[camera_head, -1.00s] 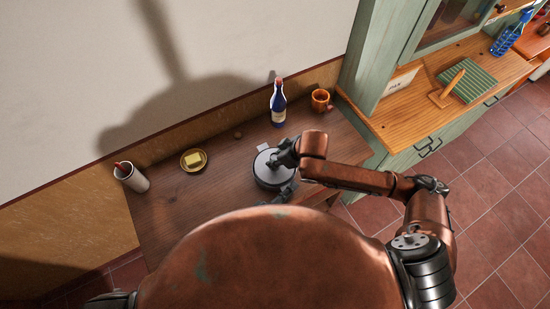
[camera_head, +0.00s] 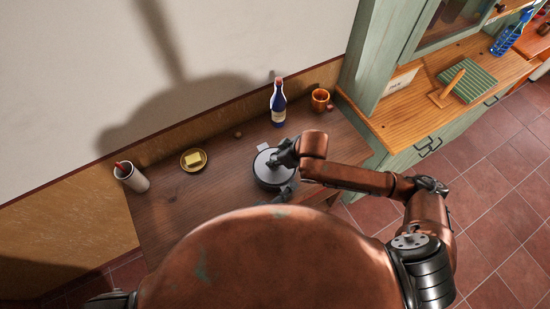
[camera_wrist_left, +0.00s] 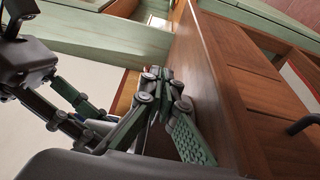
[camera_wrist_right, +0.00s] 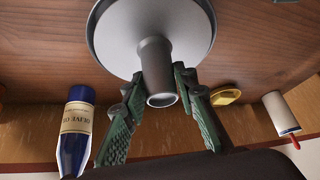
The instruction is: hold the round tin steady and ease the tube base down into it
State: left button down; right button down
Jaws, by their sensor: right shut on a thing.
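The round grey tin (camera_head: 262,181) stands on the brown table near its front edge. My right gripper (camera_head: 281,159) is above it. In the right wrist view its fingers (camera_wrist_right: 158,82) are shut on the grey tube (camera_wrist_right: 156,68), which rises from the middle of a wide pale round disc (camera_wrist_right: 110,38). I cannot tell how deep the tube base sits in the tin. My left gripper (camera_head: 284,191) is low at the tin's front side, partly hidden by my body. In the left wrist view its fingertips (camera_wrist_left: 162,80) are together with nothing visible between them.
A blue bottle (camera_head: 278,108) and an orange mug (camera_head: 320,99) stand behind the tin. A plate with butter (camera_head: 193,159) and a white cup (camera_head: 131,177) are at the left. The table between plate and tin is clear. A green cabinet (camera_head: 365,60) borders the right.

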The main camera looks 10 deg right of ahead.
jog(key=shift+f, duration=0.55)
dwell(0.9)
jog(key=shift+f, duration=0.35)
jog(key=shift+f, duration=0.2)
dwell(0.7)
jog(key=shift+f, duration=0.35)
jog(key=shift+f, duration=0.25)
dwell(0.6)
jog(key=shift+f, duration=0.3)
jog(key=shift+f, duration=0.2)
dwell(0.8)
jog(key=shift+f, duration=0.4)
jog(key=shift+f, duration=0.15)
dwell(0.7)
